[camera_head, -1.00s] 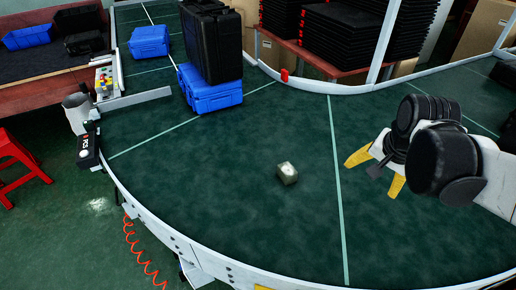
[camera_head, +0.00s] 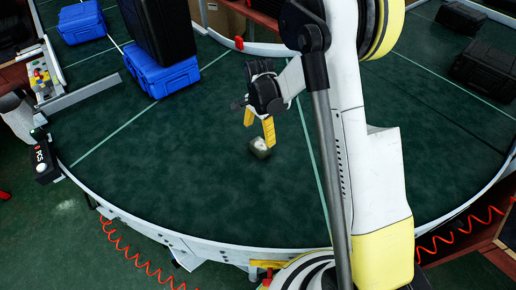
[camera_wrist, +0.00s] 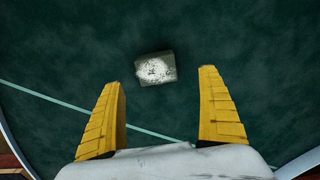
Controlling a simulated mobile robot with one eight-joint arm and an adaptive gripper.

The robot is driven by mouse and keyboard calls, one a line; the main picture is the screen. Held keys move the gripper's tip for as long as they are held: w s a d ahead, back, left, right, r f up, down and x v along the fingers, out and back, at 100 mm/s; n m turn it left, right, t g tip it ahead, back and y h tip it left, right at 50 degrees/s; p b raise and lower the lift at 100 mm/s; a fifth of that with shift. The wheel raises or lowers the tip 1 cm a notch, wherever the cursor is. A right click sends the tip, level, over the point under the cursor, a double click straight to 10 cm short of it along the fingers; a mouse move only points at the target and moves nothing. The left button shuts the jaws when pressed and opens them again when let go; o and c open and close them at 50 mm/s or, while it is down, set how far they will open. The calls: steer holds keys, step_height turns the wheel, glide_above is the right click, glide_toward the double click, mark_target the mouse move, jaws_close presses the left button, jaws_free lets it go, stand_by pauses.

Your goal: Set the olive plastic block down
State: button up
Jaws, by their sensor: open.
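The olive block (camera_head: 259,147) sits on the dark green conveyor surface (camera_head: 200,190), left of a pale seam line. It has a whitish patch on its top. In the wrist view the block (camera_wrist: 156,68) lies beyond the fingertips, roughly centred between them and touching neither. My gripper (camera_head: 259,121) is over the conveyor close to the block, with its yellow fingers pointing down. In the wrist view my gripper (camera_wrist: 163,78) is open, its two yellow fingers wide apart with nothing between them.
Blue cases (camera_head: 165,72) with a black case (camera_head: 158,28) on top stand at the back left. More black cases (camera_head: 486,57) lie at the far right. A white rim borders the conveyor. The surface around the block is clear.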

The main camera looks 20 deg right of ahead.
mark_target(260, 144)
steer(key=f, duration=0.2)
steer(key=f+b, duration=0.1)
steer(key=f, duration=0.1)
steer(key=f+b, duration=0.1)
steer(key=f, duration=0.1)
steer(key=shift+s+d+f, duration=0.15)
steer(key=shift+s+f, duration=0.1)
steer(key=shift+f, duration=0.15)
steer(key=shift+r, duration=0.1)
steer(key=shift+c, duration=0.3)
steer(key=c, duration=1.4)
steer(key=shift+r, duration=0.1)
steer(key=shift+r, duration=0.6)
step_height(260, 144, up, 3)
steer(key=shift+f+p, duration=0.1)
steer(key=shift+p, duration=0.65)
steer(key=s+d+r+p, duration=0.1)
steer(key=d+r, duration=0.1)
steer(key=d, duration=0.1)
steer(key=s+d+r+p, duration=0.1)
steer(key=s+d+r, duration=0.1)
steer(key=d, duration=0.2)
steer(key=s+d+r+p, duration=0.1)
steer(key=s+d+r, duration=0.1)
steer(key=d, duration=0.1)
steer(key=shift+s+d+r, duration=0.1)
steer(key=shift+d+r, duration=0.15)
steer(key=shift+r, duration=0.15)
